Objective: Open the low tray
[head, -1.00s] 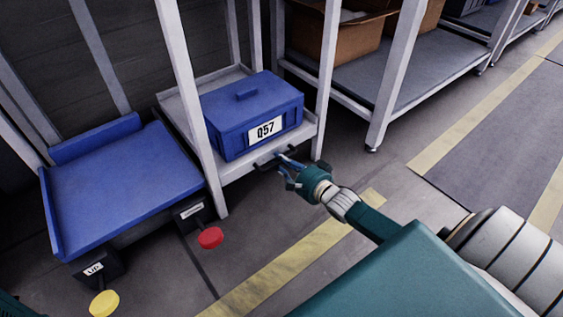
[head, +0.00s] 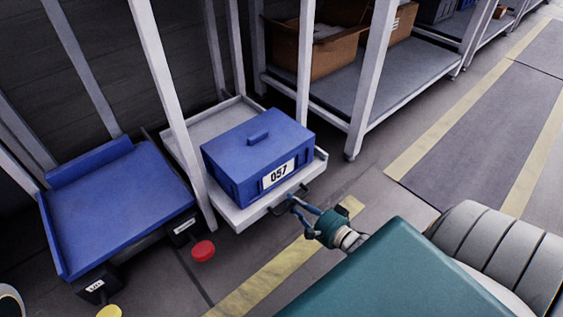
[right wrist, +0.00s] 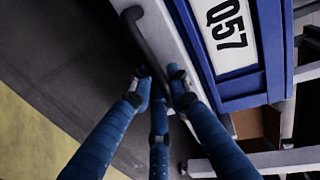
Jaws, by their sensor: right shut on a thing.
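The low tray (head: 240,219) is a pale grey shelf tray at the bottom of a grey rack, pulled partly out past the rack's front posts. A blue lidded box (head: 250,160) labelled 057 sits on it. The tray has a dark bar handle (head: 281,208) on its front edge. My right gripper (head: 296,204) is shut on this handle. In the right wrist view the blue fingers (right wrist: 160,80) close around one end of the handle (right wrist: 146,42). At the left edge of the head view, only a small part of my left arm shows, without its gripper.
A rack with cardboard boxes (head: 320,45) is behind right. Floor in front is clear.

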